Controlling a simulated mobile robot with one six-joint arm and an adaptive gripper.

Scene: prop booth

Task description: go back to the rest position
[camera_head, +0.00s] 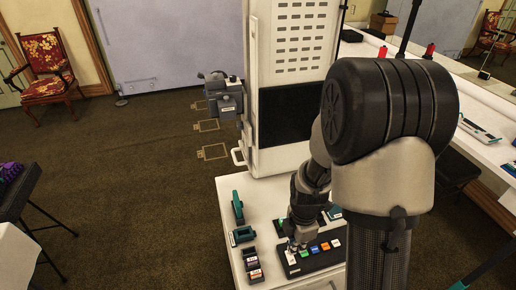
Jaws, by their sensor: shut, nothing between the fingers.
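My gripper (292,246) is small in the view, at the low end of my arm over the white worktop (262,226). It points down and is shut, with nothing seen held. Its tips are at the left part of a black panel (318,261) with a row of coloured squares, just left of the green one. I cannot tell whether the tips touch the panel. My arm's large upper links hide much of the right side of the worktop.
A green upright item (237,207), a dark teal tray (242,236) and small labelled blocks (254,262) lie left of the panel. A tall white cabinet (292,35) stands behind. Carpet at left is open; a red chair (46,67) stands far left.

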